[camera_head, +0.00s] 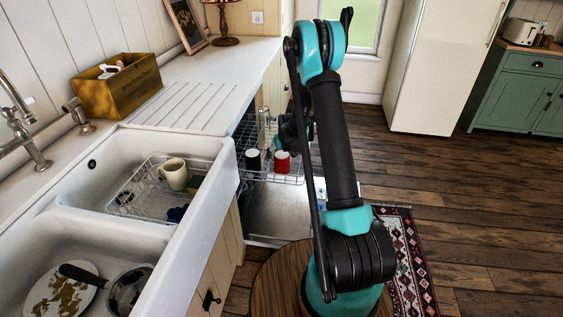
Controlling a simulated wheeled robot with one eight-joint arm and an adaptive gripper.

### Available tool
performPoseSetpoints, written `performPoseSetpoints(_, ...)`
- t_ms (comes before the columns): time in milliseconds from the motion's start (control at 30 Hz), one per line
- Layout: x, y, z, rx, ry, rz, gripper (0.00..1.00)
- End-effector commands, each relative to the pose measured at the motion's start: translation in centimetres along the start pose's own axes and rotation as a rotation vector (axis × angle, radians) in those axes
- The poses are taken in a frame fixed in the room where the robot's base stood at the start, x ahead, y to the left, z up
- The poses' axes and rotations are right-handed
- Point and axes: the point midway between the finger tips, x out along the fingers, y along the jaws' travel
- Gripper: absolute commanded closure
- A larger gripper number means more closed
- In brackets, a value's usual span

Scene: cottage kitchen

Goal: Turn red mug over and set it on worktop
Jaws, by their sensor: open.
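The red mug (283,163) stands in the wire rack (270,179) of the pulled-out dishwasher, on the right side. It is small in view, and I cannot tell which way its opening faces. My gripper (281,143) is open and empty, just above the red mug and partly hidden behind my arm. I cannot tell whether its fingers touch the mug. The white worktop (225,62) runs along the left wall, behind the sink, with drainer grooves in its nearer part.
A black mug (253,161) stands left of the red mug, near clear glasses (264,122). The sink holds a wire basket (145,200) with a cream mug (174,174), and a dirty plate (58,291). A wooden box (117,90) and lamp (226,22) edge the worktop; its middle is clear.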

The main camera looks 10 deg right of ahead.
Motion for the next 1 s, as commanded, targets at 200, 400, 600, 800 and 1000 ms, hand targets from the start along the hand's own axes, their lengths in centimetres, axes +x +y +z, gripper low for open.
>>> performPoseSetpoints(200, 2.2, 0.0, 0.1, 0.000, 0.000, 0.000, 0.10)
performPoseSetpoints(400, 2.5, 0.0, 0.1, 0.000, 0.000, 0.000, 0.10)
performPoseSetpoints(600, 2.5, 0.0, 0.1, 0.000, 0.000, 0.000, 0.23)
performPoseSetpoints(800, 2.5, 0.0, 0.1, 0.000, 0.000, 0.000, 0.47)
performPoseSetpoints(1000, 2.5, 0.0, 0.1, 0.000, 0.000, 0.000, 0.72)
